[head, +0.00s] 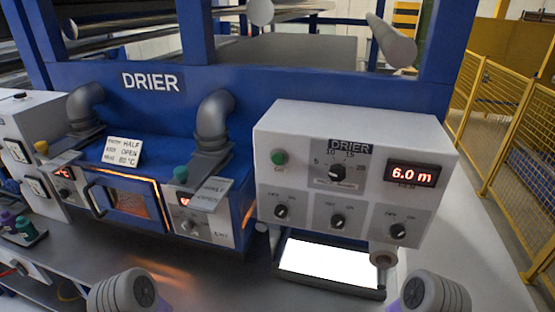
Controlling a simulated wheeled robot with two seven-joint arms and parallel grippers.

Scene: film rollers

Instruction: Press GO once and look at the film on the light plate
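The green GO button (279,157) sits at the upper left of the white DRIER control box (360,125), with a small label under it. Nothing touches the button. The light plate (330,263) glows plain white in a dark frame below the box. I can make out no film on it; the box hides its back edge. The red display (411,174) on the box reads 6.0 m.
The blue drier (225,85) has grey pipes and a glowing oven window (128,200). Several black knobs sit on the control box. Small coloured bottles (18,224) stand at far left. A yellow fence (510,130) is at right. The grey bench (200,280) in front is mostly clear.

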